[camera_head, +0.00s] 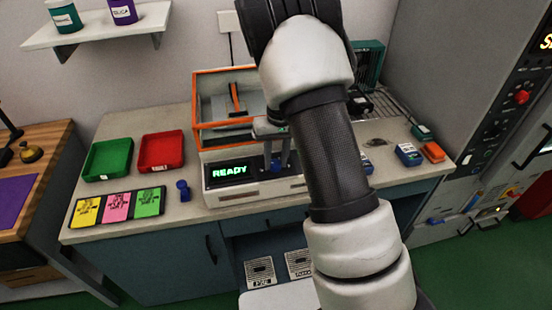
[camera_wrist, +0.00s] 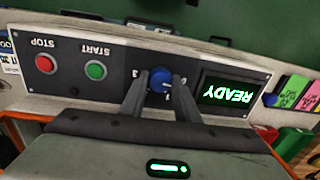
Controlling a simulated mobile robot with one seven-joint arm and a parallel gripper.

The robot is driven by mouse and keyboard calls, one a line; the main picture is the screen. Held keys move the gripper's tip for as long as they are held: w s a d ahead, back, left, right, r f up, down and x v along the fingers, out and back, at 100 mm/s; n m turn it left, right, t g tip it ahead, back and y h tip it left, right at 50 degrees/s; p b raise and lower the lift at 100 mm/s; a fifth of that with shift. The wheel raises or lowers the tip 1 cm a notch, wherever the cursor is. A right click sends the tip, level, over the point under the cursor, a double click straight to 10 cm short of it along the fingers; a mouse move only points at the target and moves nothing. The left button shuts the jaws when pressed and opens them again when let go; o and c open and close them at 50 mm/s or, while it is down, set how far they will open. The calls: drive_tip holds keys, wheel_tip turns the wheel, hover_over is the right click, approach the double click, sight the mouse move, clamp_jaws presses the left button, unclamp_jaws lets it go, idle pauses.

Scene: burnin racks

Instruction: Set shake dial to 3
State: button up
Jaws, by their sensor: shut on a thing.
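The shake dial (camera_wrist: 160,80) is a small round blue knob on the front panel of the white shaker machine (camera_head: 245,194). The wrist view shows the panel upside down. My gripper (camera_wrist: 161,84) has a finger on each side of the dial and is shut on it. A pale pointer mark shows faintly on the knob; I cannot tell which number it points to. A 3 is printed at the knob's left in the wrist view; other marks are partly hidden by my fingers.
A lit READY display (camera_wrist: 229,92) sits beside the dial. The green START button (camera_wrist: 96,70) and red STOP button (camera_wrist: 44,64) are on its other side. An orange-framed enclosure (camera_head: 225,105) tops the machine. Green (camera_head: 108,160) and red (camera_head: 161,151) trays stand at left.

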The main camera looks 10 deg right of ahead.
drive_tip(key=m, duration=0.4)
drive_tip(key=shift+p, duration=0.3)
drive_tip(key=m+p, duration=0.1)
drive_tip(key=m, duration=0.4)
drive_tip(key=shift+a+r+t, duration=0.1)
drive_tip(key=shift+t, duration=0.2)
drive_tip(key=m+p, duration=0.1)
drive_tip(key=m, duration=0.2)
drive_tip(key=shift+m+p, duration=0.3)
drive_tip(key=m+p, duration=0.2)
drive_tip(key=m, duration=0.2)
drive_tip(key=shift+m+h, duration=0.3)
drive_tip(key=shift+h, duration=0.1)
drive_tip(key=m+p, duration=0.2)
drive_tip(key=m, duration=0.2)
drive_tip(key=shift+a+m+p, duration=0.1)
drive_tip(key=shift+m+p, duration=0.2)
drive_tip(key=m+p, duration=0.2)
drive_tip(key=m, duration=0.2)
drive_tip(key=shift+h, duration=0.3)
drive_tip(key=m, duration=0.4)
drive_tip(key=shift+w+m, duration=0.1)
drive_tip(key=shift+m, duration=2)
